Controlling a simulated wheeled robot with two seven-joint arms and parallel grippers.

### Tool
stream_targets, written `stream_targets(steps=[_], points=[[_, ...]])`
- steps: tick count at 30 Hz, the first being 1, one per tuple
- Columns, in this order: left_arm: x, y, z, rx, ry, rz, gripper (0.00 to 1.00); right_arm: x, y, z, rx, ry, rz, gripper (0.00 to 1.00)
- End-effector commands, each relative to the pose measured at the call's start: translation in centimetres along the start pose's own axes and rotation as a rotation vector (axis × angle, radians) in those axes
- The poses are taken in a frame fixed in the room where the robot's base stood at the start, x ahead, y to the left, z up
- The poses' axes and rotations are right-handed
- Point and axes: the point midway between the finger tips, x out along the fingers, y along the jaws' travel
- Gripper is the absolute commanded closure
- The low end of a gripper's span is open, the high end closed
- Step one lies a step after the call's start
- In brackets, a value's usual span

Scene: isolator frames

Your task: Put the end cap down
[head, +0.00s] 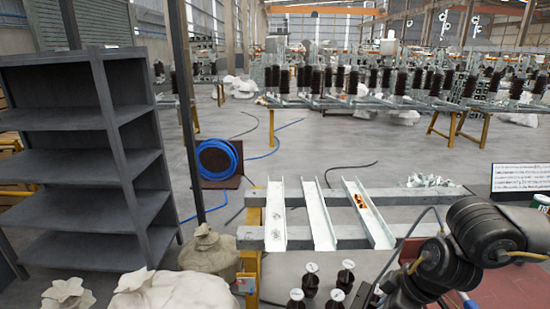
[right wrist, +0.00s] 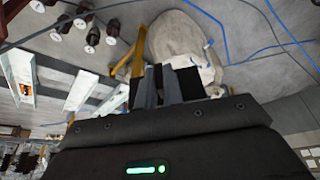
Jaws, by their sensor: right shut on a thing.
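My right gripper (right wrist: 165,86) shows in the right wrist view, its two grey fingers close together with dark blocks beside them. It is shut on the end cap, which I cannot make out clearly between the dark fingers. In this view the fingers stand out against a pale sack and the grey floor. In the head view my right arm comes in from the lower right, and its gripper cannot be made out there. My left gripper is in neither view.
White channel bars (head: 275,215) lie across grey beams (head: 349,236); one holds an orange part (head: 360,201). Brown insulators (head: 310,282) stand in front, at the bottom edge. Sacks (head: 172,290) and an empty dark shelf (head: 75,155) are left. A blue hose reel (head: 216,160) stands behind.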

Motion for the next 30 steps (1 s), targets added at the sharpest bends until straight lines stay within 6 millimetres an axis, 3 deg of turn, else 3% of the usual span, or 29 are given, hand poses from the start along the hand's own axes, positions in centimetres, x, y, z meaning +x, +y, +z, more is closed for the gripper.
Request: stream_targets(steps=[8,13,21,25,30], points=[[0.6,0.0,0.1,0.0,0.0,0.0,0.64,0.7,-0.2,-0.1,-0.003,0.0,-0.001,1.0],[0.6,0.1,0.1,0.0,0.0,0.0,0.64,2.0,-2.1,-3.6,-0.01,-0.001,-0.003,1.0],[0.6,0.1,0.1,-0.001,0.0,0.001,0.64,4.7,-7.3,-9.8,-0.008,-0.001,-0.002,1.0],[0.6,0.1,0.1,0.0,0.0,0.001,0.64,5.2,-8.5,-11.0,-0.003,0.0,0.0,1.0],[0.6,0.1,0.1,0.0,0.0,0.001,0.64,5.3,-8.8,-11.2,0.001,0.0,0.0,1.0]])
